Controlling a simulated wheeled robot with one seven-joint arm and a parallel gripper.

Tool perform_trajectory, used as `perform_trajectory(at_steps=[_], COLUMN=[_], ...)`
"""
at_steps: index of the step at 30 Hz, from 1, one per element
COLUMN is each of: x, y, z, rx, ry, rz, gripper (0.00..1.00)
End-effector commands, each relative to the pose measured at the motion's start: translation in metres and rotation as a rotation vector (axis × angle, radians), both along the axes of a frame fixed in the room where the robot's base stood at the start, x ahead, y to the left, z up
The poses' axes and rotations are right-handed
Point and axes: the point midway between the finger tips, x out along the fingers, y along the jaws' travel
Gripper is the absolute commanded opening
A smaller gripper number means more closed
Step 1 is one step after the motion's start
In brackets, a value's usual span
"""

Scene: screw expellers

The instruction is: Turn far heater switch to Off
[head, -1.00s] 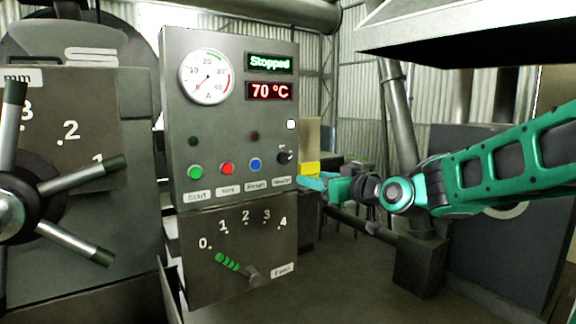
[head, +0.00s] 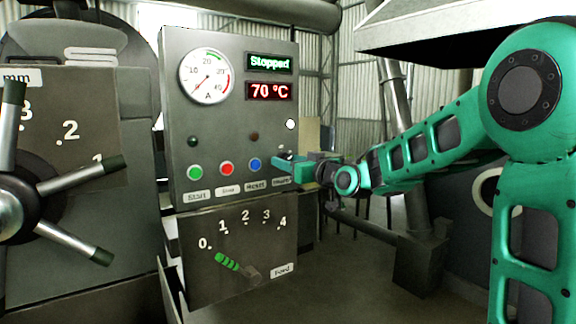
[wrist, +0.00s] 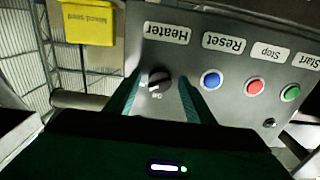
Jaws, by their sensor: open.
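The black heater switch (wrist: 158,80) is a round knob on the grey control panel (head: 225,130), above the "Heater" label, which appears upside down in the wrist view. Small position marks sit beside the knob; I cannot read its setting surely. My gripper (wrist: 159,76) is open, with one finger on each side of the knob. A small gap seems to remain between fingers and knob; contact is not clear. In the head view my gripper (head: 290,166) is at the panel's right edge and hides the knob.
Blue (head: 255,164), red (head: 226,168) and green (head: 195,172) buttons sit left of the switch. A white lamp (head: 291,124) is lit above it. The display (head: 269,63) reads Stopped. The feed lever (head: 238,266) is below. A yellow box (wrist: 88,22) shows beside the panel.

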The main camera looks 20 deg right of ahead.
Motion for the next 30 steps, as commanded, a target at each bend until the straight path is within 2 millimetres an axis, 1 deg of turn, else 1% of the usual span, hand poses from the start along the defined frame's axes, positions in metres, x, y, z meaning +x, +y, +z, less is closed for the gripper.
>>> perform_trajectory(at_steps=[9, 10, 11, 12, 14, 15, 23, 30], x=[0.0026, 0.0025, 0.0025, 0.0025, 0.0025, 0.0024, 0.0024, 0.0026], y=[0.0010, 0.0009, 0.0009, 0.0009, 0.0009, 0.0009, 0.0006, -0.0001], z=[0.0000, 0.0000, 0.0000, 0.0000, 0.0000, 0.0000, 0.0000, 0.0000], rx=[0.000, 0.000, 0.000, 0.000, 0.000, 0.000, -0.015, -0.112], ry=[0.000, 0.000, 0.000, 0.000, 0.000, 0.000, -0.005, -0.037], rz=[0.000, 0.000, 0.000, 0.000, 0.000, 0.000, 0.000, -0.001], gripper=[0.49, 0.44, 0.37, 0.27, 0.13, 0.08, 0.08, 0.08])
